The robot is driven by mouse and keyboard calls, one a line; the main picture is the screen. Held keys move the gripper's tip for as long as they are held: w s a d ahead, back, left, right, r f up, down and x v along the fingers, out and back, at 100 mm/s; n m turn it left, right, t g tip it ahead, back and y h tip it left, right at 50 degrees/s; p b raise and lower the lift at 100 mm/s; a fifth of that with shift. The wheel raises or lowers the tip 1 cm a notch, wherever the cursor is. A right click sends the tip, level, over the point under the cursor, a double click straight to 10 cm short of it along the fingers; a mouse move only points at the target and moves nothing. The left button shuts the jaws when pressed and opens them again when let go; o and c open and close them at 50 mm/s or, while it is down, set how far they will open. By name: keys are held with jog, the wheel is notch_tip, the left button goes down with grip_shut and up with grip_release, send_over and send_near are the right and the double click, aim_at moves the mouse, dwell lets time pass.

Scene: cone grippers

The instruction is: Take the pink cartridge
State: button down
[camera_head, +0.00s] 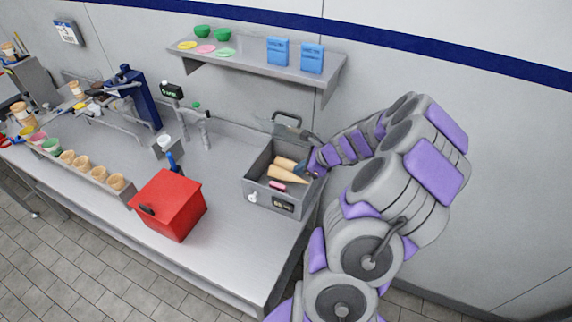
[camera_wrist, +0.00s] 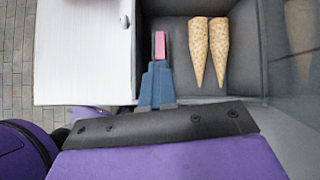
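The pink cartridge (camera_head: 277,186) lies inside the grey open box (camera_head: 271,201), near its front wall. In the wrist view the pink cartridge (camera_wrist: 160,45) shows just beyond my fingertips. My gripper (camera_head: 300,168) reaches into the box from the right, and in the head view its tips appear apart from the cartridge. In the wrist view the blue-grey fingers of my gripper (camera_wrist: 158,66) are close together and in line with the cartridge. I cannot tell how wide the gap between them is.
Two waffle cones (camera_head: 287,174) lie in the box beside the cartridge. A red box (camera_head: 169,204) stands to the left on the counter (camera_head: 225,240). A shelf (camera_head: 260,66) hangs above.

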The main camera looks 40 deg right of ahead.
jog(key=s+d, duration=0.4)
jog(key=s, duration=0.5)
jog(key=shift+s+p, duration=0.35)
jog(key=shift+s, duration=0.05)
jog(key=c, duration=1.4)
grip_release()
jog(key=shift+a, duration=0.4)
jog(key=shift+c, duration=0.2)
jog(key=o, duration=0.7)
jog(key=shift+d+f, duration=0.1)
jog(key=shift+d, duration=0.45)
jog(key=o, duration=0.3)
jog(key=shift+a, duration=0.15)
jog(key=shift+o, duration=0.3)
jog(key=shift+a, duration=0.25)
